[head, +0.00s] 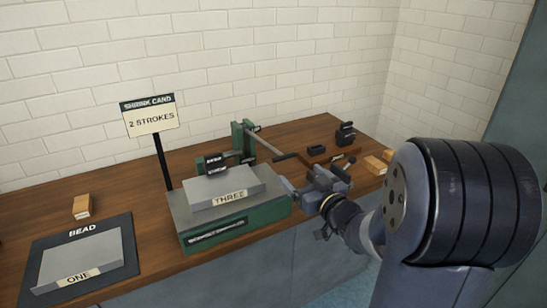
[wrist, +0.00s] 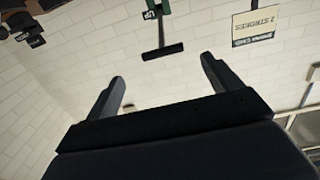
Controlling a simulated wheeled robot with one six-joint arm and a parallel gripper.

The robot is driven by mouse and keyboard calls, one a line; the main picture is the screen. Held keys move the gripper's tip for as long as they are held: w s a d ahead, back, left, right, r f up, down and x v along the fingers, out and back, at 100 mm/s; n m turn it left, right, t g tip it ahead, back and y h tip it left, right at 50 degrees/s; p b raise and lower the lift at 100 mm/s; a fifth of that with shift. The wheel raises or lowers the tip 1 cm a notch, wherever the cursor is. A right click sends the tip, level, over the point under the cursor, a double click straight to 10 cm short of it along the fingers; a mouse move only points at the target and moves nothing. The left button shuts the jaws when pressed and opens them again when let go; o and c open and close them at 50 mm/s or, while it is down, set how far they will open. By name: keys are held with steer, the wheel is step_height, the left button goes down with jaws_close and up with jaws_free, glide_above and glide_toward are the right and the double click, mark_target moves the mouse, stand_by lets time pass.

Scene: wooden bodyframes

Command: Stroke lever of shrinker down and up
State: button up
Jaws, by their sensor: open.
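The shrinker (head: 238,222) is a green base on the bench, with a grey plate marked THREE (head: 222,188) on top and a green upright at the back. Its lever (head: 266,143) slants from the upright toward the front right and ends in a black grip (head: 287,156). My gripper (head: 288,192) is open and empty, at the right end of the shrinker and nearer the camera than the grip. In the wrist view a black crossbar grip (wrist: 163,51) lies ahead of my open fingers (wrist: 163,84), apart from them.
A shrink card (head: 150,119) reading 2 STROKES stands on a black post behind the shrinker. A BEAD mat (head: 118,237) with a grey plate marked ONE (head: 80,255) lies left, by a wooden block (head: 82,207). Small dark tools (head: 345,134) and wooden blocks (head: 375,165) sit right.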

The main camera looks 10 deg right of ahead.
mark_target(281, 156)
steer(key=p+x, duration=0.1)
steer(key=x, duration=1)
steer(key=shift+w+a+r, duration=0.1)
steer(key=shift+w+a, duration=0.05)
steer(key=shift+a, duration=0.05)
steer(key=c, duration=1.4)
steer(key=shift+r, duration=0.1)
